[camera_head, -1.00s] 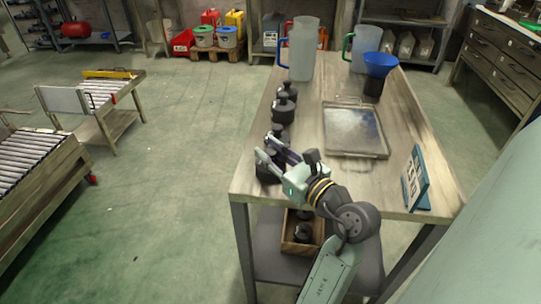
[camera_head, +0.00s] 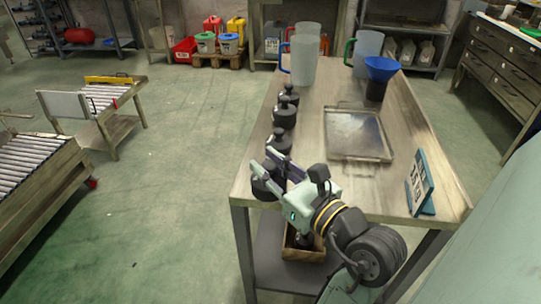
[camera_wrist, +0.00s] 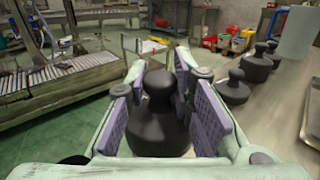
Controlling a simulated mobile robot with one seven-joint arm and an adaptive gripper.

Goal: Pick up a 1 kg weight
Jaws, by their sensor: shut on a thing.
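A black knobbed weight (camera_wrist: 158,125) stands upright between the purple pads of my gripper (camera_wrist: 160,90) in the wrist view. My gripper (camera_head: 268,172) is shut on this weight (camera_head: 262,188) at the near left edge of the table in the head view. I cannot tell whether its base is clear of the tabletop. Several other black weights stand in a row behind it along the left edge: a near one (camera_head: 279,143), a larger one (camera_head: 284,115) and a far one (camera_head: 289,95). No mass marking is readable on them.
The wooden table (camera_head: 320,92) also holds a metal tray (camera_head: 357,135), a blue funnel (camera_head: 381,69), clear jugs (camera_head: 304,62) and a blue-framed sign (camera_head: 419,184). A wooden box (camera_head: 303,250) sits on the lower shelf.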

